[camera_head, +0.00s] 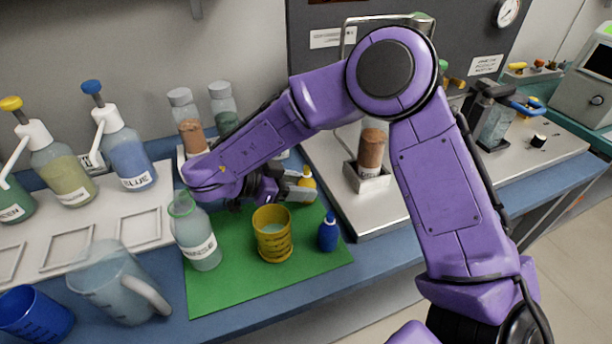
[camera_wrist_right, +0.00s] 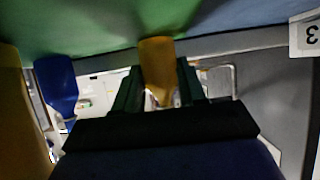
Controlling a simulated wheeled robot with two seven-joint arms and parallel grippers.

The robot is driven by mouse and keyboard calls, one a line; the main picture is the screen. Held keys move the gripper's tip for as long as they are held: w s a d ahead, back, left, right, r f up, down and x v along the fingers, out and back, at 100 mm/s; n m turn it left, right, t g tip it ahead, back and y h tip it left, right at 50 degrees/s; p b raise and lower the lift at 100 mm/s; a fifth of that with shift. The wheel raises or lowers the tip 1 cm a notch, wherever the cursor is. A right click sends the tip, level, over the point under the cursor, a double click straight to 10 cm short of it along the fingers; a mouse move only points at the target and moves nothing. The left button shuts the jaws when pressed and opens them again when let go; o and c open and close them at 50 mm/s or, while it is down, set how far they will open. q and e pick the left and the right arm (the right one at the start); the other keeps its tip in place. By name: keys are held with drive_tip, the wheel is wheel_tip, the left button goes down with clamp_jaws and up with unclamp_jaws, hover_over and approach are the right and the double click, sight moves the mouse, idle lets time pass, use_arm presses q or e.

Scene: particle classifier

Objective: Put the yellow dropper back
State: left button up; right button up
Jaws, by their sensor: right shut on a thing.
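My right gripper (camera_head: 290,187) reaches in low over the back edge of the green mat. It is shut on the yellow dropper (camera_head: 306,190), which stands about upright at the mat's back right corner. In the right wrist view the yellow dropper (camera_wrist_right: 158,62) sits between the two dark fingers (camera_wrist_right: 158,90), its base end towards the green mat. I cannot tell whether its base touches the mat. My left gripper is not in view.
A clear pitcher (camera_head: 118,285) is at the left. A metal platform (camera_head: 385,212) with a jar holder (camera_head: 368,180) is close on the right.

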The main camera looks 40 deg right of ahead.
idle(0.3)
drive_tip(key=o, duration=1.1)
drive_tip(key=shift+c, duration=0.2)
drive_tip(key=shift+a+r, duration=0.1)
drive_tip(key=shift+r, duration=0.05)
drive_tip(key=v, duration=0.7)
drive_tip(key=shift+a+r+p, duration=0.1)
drive_tip(key=shift+a+p, duration=0.15)
drive_tip(key=shift+p, duration=0.05)
